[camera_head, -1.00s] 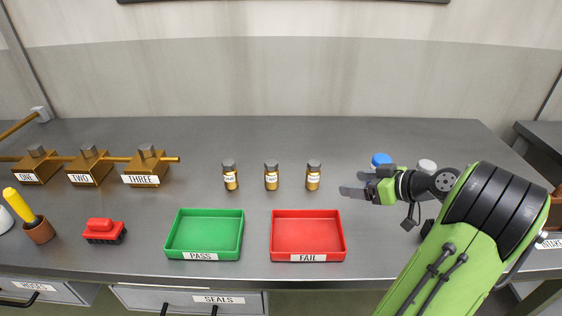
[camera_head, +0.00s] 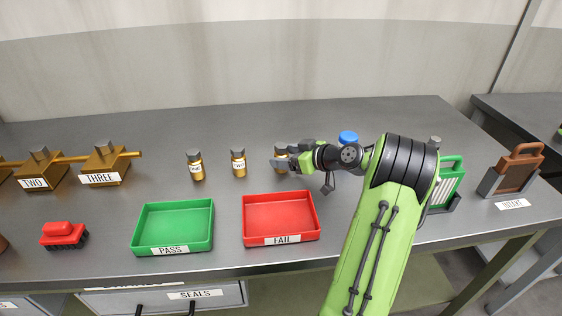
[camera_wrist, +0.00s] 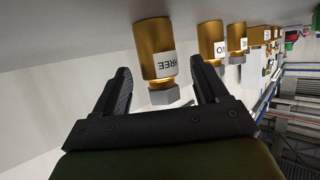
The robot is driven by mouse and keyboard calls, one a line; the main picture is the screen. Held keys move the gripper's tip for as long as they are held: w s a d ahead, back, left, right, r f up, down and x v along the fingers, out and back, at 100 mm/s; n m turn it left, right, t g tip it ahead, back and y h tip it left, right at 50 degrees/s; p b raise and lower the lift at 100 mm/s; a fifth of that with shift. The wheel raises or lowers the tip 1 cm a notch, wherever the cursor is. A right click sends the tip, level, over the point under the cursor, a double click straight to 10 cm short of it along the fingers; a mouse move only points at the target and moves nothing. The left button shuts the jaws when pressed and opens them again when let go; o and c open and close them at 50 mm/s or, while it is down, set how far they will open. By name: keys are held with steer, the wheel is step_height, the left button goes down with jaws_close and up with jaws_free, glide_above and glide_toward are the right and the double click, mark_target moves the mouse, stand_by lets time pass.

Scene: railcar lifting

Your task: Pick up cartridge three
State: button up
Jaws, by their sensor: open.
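Cartridge three (camera_head: 281,152) is a small brass cylinder with a grey cap, upright on the grey bench at the right end of a row. In the wrist view its brass body (camera_wrist: 154,45) carries a label ending in "REE". My gripper (camera_head: 279,163) is open at that cartridge, and its fingers partly hide it in the head view. In the wrist view the two fingers (camera_wrist: 161,72) stand on either side of it with gaps showing. Cartridge two (camera_head: 238,163) and the leftmost cartridge (camera_head: 195,166) stand upright to the left.
A green PASS tray (camera_head: 173,244) and a red FAIL tray (camera_head: 281,236) lie in front of the row. A blue-capped item (camera_head: 348,138) stands behind my arm.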

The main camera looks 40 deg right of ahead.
steer(key=c, duration=1.3)
steer(key=shift+r, duration=0.1)
jaws_close()
